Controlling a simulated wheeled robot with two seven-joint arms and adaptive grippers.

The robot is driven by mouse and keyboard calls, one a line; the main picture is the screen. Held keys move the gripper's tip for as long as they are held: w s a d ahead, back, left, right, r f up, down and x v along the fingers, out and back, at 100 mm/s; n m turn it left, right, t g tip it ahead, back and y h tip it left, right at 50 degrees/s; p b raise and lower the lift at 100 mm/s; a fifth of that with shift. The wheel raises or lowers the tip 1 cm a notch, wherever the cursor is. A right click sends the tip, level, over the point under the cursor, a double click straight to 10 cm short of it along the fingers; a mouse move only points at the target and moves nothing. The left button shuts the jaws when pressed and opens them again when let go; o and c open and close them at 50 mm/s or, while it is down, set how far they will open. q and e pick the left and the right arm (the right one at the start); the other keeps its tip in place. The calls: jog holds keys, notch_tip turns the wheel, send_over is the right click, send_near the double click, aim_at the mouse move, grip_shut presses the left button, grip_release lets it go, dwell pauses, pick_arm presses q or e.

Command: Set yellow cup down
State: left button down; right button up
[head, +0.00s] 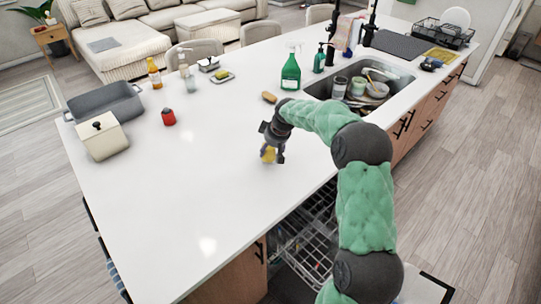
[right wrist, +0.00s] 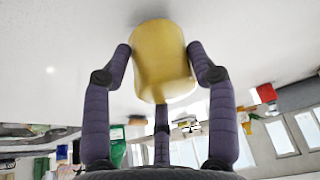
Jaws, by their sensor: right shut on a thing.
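The yellow cup (head: 268,154) is in my right gripper (head: 272,152), over the white island counter (head: 200,190) near its front right edge. In the right wrist view the yellow cup (right wrist: 162,60) sits between the fingers of my right gripper (right wrist: 160,65), which are shut on its sides. The cup is close to the counter surface; I cannot tell whether it touches. In the head view the fingers hide part of the cup. My left gripper is not in view.
A sink (head: 362,85) with dishes lies to the right, with a green spray bottle (head: 291,72) beside it. A dishwasher rack (head: 308,240) is below the edge. The counter's middle is clear.

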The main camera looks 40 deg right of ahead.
aim_at(271, 154)
notch_tip(271, 154, down, 3)
jog(key=shift+b, duration=0.45)
jog(key=o, duration=1.5)
jog(key=shift+r, duration=0.1)
jog(key=p+v, duration=0.3)
jog(key=v, duration=0.9)
